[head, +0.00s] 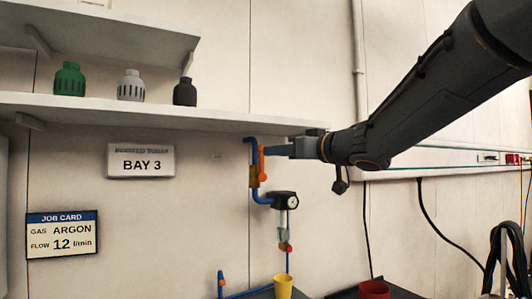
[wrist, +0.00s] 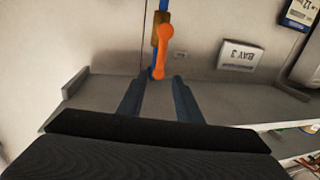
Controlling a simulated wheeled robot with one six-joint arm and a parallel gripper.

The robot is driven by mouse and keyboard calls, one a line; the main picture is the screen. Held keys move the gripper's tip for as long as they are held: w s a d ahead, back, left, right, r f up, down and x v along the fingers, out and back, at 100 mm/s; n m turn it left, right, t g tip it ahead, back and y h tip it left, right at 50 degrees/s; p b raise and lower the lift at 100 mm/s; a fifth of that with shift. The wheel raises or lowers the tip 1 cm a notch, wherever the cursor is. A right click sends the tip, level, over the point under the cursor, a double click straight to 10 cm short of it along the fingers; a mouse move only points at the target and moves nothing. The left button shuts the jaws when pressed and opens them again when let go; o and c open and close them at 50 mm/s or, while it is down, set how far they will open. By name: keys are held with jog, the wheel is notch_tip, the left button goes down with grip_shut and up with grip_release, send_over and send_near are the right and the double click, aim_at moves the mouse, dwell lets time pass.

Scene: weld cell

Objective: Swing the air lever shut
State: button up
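The orange air lever (head: 261,164) is on the wall, roughly upright and in line with the blue pipe (head: 249,147). In the wrist view, which is upside down, the lever (wrist: 163,52) points towards my gripper. My gripper (head: 268,151) reaches in from the right to the lever's upper end. In the wrist view its two fingers (wrist: 158,80) stand apart, with the lever's free end near the gap between the tips. I cannot tell whether they touch it.
A shelf (head: 220,118) runs just above my gripper. A pressure gauge (head: 292,202) hangs below it to the right. A BAY 3 sign (head: 141,161) and a job card (head: 62,234) are to the left.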

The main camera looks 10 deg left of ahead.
aim_at(260, 163)
jog(key=x, duration=0.6)
jog(key=shift+p, duration=0.45)
jog(key=shift+w, duration=0.1)
grip_shut()
